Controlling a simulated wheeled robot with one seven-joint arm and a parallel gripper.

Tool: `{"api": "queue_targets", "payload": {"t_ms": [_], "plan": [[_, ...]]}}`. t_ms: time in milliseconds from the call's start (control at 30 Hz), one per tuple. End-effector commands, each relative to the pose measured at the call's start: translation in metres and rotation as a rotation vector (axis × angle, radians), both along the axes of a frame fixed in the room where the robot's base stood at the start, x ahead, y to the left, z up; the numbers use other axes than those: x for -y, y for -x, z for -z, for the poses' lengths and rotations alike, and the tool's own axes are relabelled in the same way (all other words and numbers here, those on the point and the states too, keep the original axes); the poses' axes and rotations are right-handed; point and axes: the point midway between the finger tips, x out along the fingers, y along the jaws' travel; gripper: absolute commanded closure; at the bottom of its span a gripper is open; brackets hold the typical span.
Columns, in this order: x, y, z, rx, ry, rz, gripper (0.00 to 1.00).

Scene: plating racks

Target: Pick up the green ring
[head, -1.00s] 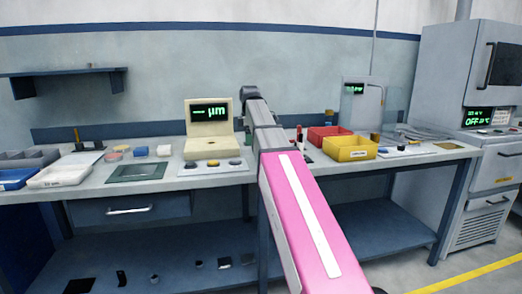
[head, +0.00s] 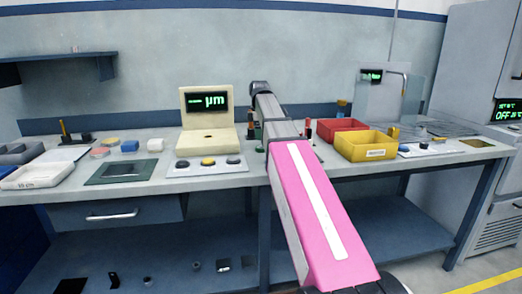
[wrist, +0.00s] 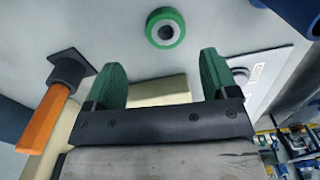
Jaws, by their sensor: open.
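The green ring (wrist: 165,27) shows in the wrist view at the top middle, a thick green band around a grey centre with a dark middle. It lies on the pale bench top. My gripper (wrist: 161,74) is open, its two green fingers apart with nothing between them. The ring is beyond the fingertips, roughly in line with the gap, and apart from both. In the head view my pink arm reaches over the bench and hides its own end; I cannot make out the ring there.
An orange-handled tool (wrist: 45,118) with a dark square base stands left of my gripper in the wrist view. On the bench (head: 225,181) are a cream gauge (head: 208,139), a red bin (head: 341,129), a yellow bin (head: 366,146) and a white tray (head: 37,175).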

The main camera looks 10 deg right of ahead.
Motion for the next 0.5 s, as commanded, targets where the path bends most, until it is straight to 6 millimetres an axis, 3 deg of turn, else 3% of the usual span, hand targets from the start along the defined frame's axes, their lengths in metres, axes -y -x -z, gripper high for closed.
{"api": "queue_targets", "payload": {"t_ms": [267,500], "plan": [[0.002,0.004,0.020,-0.001,0.000,0.000,0.20],[0.004,0.009,0.052,-0.001,0.000,0.000,0.20]]}}
